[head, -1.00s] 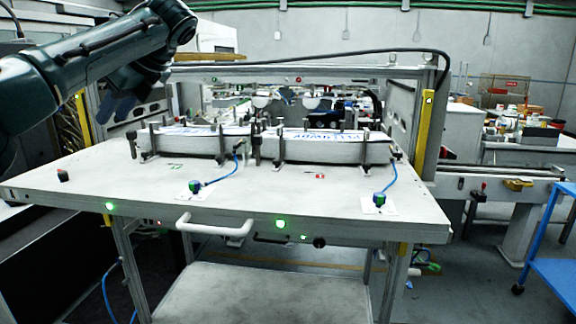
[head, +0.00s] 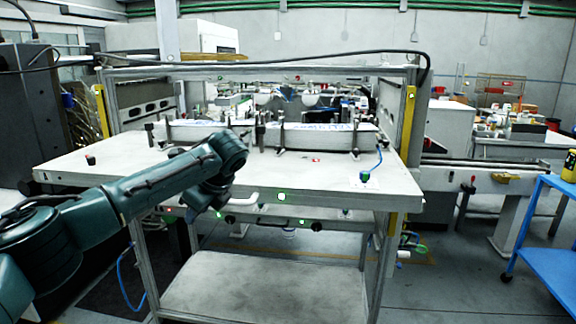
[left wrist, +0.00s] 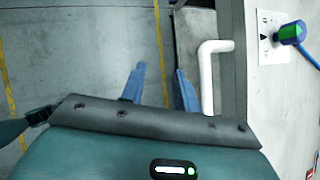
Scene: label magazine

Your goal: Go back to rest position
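My left arm reaches in from the left in the head view, with its wrist (head: 215,190) in front of the table's front edge. In the left wrist view my left gripper (left wrist: 160,85) shows two blue fingers spread apart with nothing between them. It points down past the edge, beside the white handle (left wrist: 208,75). The white-topped table (head: 330,181) carries a magazine with label stacks (head: 325,140) at its back. My right gripper is in neither view.
A lower shelf (head: 265,285) is empty. A blue cart (head: 545,230) stands at the right.

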